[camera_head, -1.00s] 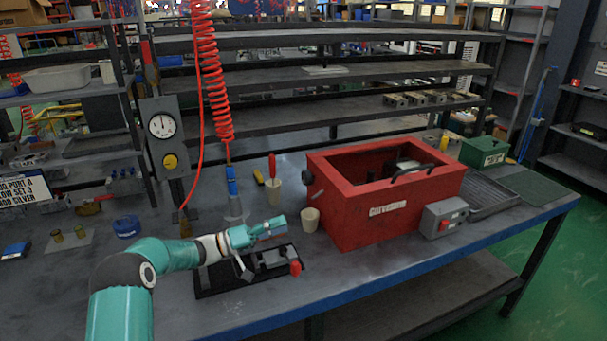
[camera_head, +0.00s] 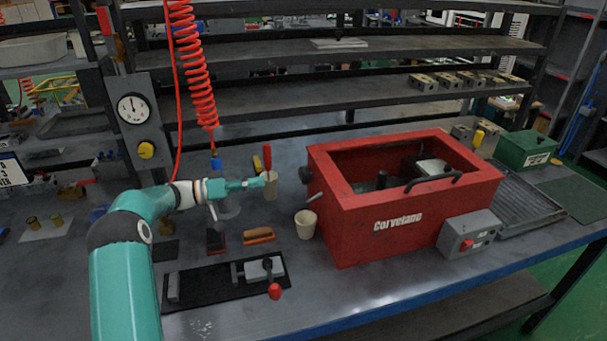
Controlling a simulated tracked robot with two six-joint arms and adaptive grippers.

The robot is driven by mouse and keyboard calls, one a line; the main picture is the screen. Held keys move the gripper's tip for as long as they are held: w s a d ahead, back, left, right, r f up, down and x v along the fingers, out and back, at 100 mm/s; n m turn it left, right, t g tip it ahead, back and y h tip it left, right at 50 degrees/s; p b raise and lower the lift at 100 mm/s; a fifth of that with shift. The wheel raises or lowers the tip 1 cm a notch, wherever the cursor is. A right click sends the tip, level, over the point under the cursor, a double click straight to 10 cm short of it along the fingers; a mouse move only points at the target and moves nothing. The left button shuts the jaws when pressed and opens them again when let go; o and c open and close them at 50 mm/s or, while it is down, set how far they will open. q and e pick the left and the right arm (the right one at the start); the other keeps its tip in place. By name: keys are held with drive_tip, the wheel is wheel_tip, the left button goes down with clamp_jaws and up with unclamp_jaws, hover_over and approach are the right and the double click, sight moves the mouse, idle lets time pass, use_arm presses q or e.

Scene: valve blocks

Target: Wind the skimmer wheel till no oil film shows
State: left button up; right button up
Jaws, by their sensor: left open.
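The red open-topped tank (camera_head: 375,228) marked "Corvelano" stands on the bench right of centre. A dark round knob (camera_head: 306,175), perhaps the skimmer wheel, sits on its left wall, with a short grey lever (camera_head: 314,197) below. The tank's inside is dark and partly hidden by its rim; I cannot tell whether an oil film shows. My left gripper (camera_head: 262,183) is open, left of the knob and apart from it. My right gripper is not in view.
A beige cup (camera_head: 305,224) stands by the tank's left side. A black mat with a small vise (camera_head: 262,269) lies in front, a brush (camera_head: 258,236) behind it. A grey switch box (camera_head: 468,234) adjoins the tank. A red coiled hose (camera_head: 196,75) hangs at left.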

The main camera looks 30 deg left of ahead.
sight(300, 177)
use_arm(q)
drive_tip(key=p+x, duration=0.1)
drive_tip(key=x, duration=1.1)
drive_tip(key=shift+w+d, duration=0.2)
drive_tip(key=shift+w, duration=0.1)
drive_tip(key=c, duration=1.2)
